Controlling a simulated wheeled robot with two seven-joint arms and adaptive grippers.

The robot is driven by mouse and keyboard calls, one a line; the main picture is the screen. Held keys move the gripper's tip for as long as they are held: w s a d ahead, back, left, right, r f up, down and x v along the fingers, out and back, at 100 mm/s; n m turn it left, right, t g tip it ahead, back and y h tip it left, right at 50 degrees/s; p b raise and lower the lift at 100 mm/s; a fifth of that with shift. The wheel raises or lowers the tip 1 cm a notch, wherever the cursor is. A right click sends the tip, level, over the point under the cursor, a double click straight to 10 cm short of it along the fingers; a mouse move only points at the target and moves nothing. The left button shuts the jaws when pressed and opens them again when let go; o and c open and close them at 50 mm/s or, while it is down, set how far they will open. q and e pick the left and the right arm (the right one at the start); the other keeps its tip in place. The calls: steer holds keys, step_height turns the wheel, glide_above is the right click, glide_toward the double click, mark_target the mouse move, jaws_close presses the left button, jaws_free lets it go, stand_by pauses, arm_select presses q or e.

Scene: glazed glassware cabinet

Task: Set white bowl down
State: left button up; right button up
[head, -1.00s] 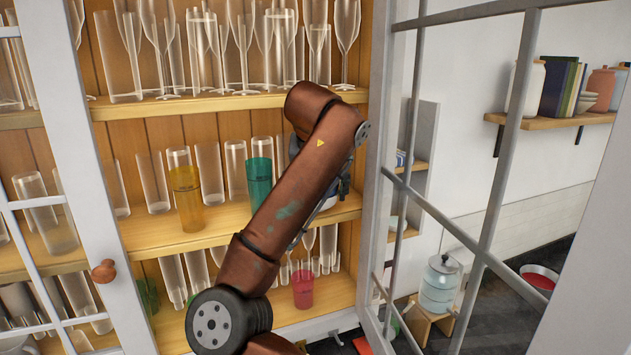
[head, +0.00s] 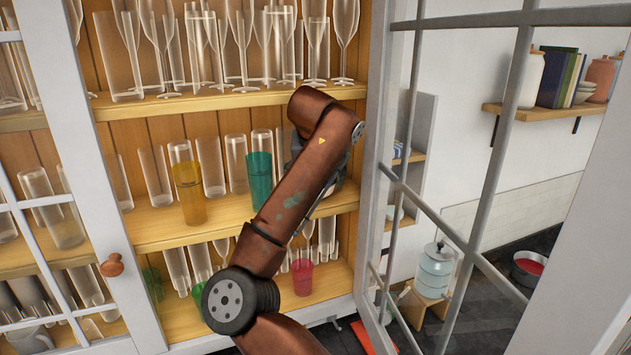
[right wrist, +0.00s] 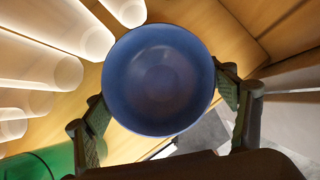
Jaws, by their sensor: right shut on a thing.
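My right gripper (right wrist: 160,92) is shut on a round bowl (right wrist: 158,80), with one finger on each side of it. In the right wrist view the bowl's inside looks blue, not white. Its underside is hidden, so I cannot tell whether it touches the shelf. In the head view my right forearm reaches to the middle shelf (head: 225,208) of the cabinet and hides most of the gripper and the bowl. My left gripper is in neither view.
A green glass (head: 259,180) stands just left of my arm, with an amber glass (head: 189,192) farther left. Clear glasses (right wrist: 50,65) crowd the bowl's left side. The open glazed door (head: 440,225) stands close on the right. A red glass (head: 302,277) is on the shelf below.

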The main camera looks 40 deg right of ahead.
steer(key=shift+d+f, duration=0.1)
steer(key=o, duration=0.8)
steer(key=shift+f, duration=0.15)
steer(key=o, duration=0.3)
steer(key=shift+o, duration=0.8)
